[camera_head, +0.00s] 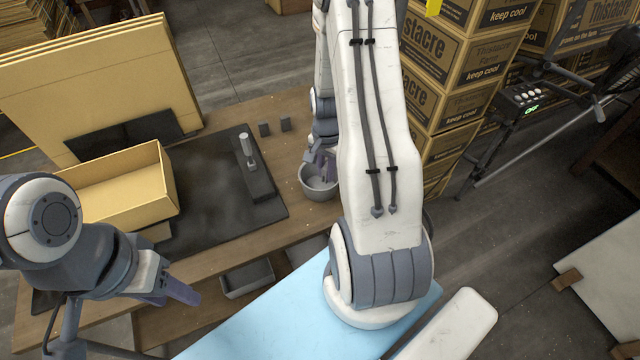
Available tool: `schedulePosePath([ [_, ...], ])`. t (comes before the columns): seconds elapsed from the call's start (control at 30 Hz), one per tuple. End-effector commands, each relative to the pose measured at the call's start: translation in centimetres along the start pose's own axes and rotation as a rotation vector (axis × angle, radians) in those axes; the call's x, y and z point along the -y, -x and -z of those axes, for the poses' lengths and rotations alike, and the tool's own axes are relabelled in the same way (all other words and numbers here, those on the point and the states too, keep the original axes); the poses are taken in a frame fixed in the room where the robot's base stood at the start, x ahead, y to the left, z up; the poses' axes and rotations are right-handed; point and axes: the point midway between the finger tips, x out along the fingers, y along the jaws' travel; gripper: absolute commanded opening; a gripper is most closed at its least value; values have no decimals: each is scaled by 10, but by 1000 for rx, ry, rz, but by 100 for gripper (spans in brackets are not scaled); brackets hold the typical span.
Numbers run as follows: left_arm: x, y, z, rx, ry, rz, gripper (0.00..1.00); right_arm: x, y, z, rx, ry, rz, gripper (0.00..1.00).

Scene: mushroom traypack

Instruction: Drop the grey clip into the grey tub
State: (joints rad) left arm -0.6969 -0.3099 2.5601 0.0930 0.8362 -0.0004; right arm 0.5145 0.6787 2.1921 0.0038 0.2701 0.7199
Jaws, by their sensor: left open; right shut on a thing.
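The grey tub (318,193) is a small round bowl at the right end of the wooden table, partly covered by my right arm. My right gripper (322,166) points down at the tub, with its fingertips at or just inside the rim. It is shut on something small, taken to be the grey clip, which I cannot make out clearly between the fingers. My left gripper (125,308) is open and empty at the lower left, in front of the table's near edge and far from the tub.
A black mat (215,205) on the table holds a dark device with an upright handle (247,150). An open cardboard box (125,198) stands left. Stacked cartons (455,95) rise at right. A grey bin (247,279) sits below.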

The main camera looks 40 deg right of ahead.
Motion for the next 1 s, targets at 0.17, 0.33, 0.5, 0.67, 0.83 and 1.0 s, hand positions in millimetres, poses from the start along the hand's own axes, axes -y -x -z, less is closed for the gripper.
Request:
schedulePosePath([
  [0.17, 0, 1, 0, 0, 0, 0, 50, 0, 1, 0, 0, 0, 0, 51],
  [0.33, 0, 1, 0, 0, 0, 0, 50, 0, 1, 0, 0, 0, 0, 55],
  [0.5, 0, 1, 0, 0, 0, 0, 50, 0, 3, 0, -1, 0, 1, 55],
  [0.67, 0, 0, 0, 0, 0, 0, 50, 1, 21, 1, -4, 0, 3, 55],
  [0.83, 0, -1, 0, 0, 0, 0, 50, 1, 56, 1, -5, 0, 5, 55],
  [1.0, 0, -1, 0, 0, 0, 0, 50, 0, 86, 1, -3, 0, 3, 55],
])
